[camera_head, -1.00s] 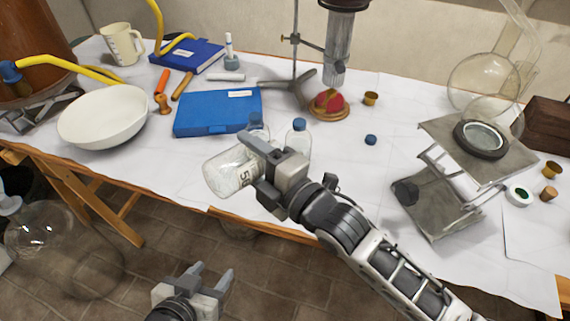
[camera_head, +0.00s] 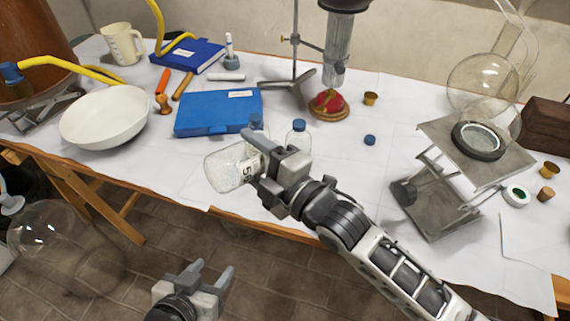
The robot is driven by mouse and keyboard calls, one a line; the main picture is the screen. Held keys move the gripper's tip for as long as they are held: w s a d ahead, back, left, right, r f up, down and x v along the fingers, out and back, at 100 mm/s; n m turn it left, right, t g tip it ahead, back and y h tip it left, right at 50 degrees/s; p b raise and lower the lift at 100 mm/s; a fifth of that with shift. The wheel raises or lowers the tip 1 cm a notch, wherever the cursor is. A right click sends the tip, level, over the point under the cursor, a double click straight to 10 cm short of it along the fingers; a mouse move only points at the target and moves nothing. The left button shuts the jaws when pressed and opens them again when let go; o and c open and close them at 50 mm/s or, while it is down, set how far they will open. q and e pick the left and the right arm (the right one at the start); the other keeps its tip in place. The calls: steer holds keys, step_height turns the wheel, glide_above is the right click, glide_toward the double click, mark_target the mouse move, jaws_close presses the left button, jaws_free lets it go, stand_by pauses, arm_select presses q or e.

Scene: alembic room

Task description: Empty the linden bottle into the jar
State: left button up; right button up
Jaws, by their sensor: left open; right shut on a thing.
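My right gripper (camera_head: 264,161) is shut on a clear glass vessel (camera_head: 226,171) with black print on a pale label. The vessel is tipped on its side over the table's front edge, rounded end to the left. I cannot tell if it is the linden bottle or the jar, or what is in it. A clear bottle with a blue cap (camera_head: 299,138) stands upright just behind the gripper. Another clear bottle with a blue top (camera_head: 257,124) stands beside it, partly hidden. My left gripper (camera_head: 208,270) is open and empty, low in front of the table.
A loose blue cap (camera_head: 370,140) lies on the white-covered table. A blue case (camera_head: 215,115) and white bowl (camera_head: 105,118) are to the left. A metal stand (camera_head: 297,90) is behind. A lab jack (camera_head: 440,205) stands right. Large glassware (camera_head: 60,248) is at lower left.

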steer(key=shift+r, duration=0.15)
steer(key=shift+w+d+r+m+p, duration=0.1)
steer(key=shift+d+r+m+p, duration=0.1)
steer(key=shift+m+p, duration=0.4)
steer(key=shift+w+r+m, duration=0.15)
steer(key=shift+r+m, duration=0.15)
steer(key=shift+m, duration=0.4)
